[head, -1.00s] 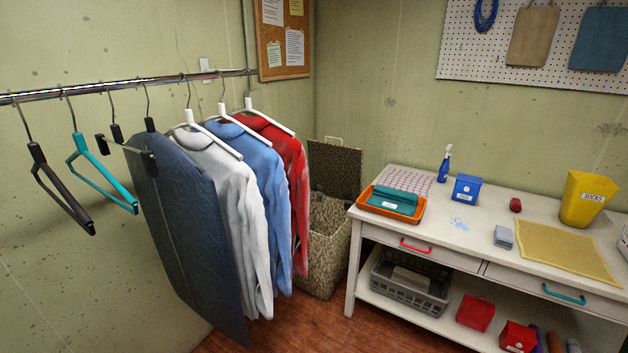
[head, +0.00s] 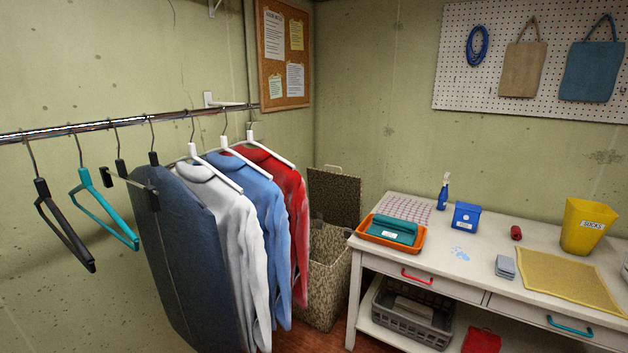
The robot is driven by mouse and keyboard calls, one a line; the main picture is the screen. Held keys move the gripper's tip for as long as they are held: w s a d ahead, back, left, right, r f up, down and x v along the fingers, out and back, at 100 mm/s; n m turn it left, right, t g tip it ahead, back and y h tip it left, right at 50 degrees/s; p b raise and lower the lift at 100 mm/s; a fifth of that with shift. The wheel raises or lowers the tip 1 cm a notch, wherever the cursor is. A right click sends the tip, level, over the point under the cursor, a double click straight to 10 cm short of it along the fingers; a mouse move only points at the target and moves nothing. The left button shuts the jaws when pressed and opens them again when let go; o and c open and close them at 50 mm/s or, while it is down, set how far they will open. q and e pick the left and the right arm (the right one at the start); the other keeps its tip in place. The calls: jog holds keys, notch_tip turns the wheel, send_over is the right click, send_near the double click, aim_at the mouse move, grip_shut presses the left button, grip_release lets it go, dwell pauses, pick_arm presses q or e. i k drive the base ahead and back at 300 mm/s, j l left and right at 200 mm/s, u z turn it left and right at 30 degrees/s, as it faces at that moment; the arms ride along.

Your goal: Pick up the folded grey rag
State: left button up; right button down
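The folded grey rag (head: 505,267) lies on the white table top (head: 440,270). It is a small grey stack just left of the yellow mat and right of a blue wet patch. Neither of my grippers shows in the head view.
On the table are an orange tray (head: 373,236) with a teal bundle, a blue box (head: 466,216), a spray bottle (head: 443,191), a red roll (head: 516,232), a yellow mat (head: 560,281) and a yellow socks bin (head: 585,227). A clothes rail (head: 80,128) with garments and a wicker hamper (head: 327,285) stand left.

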aim_at(505, 266)
jog(key=z, duration=1.4)
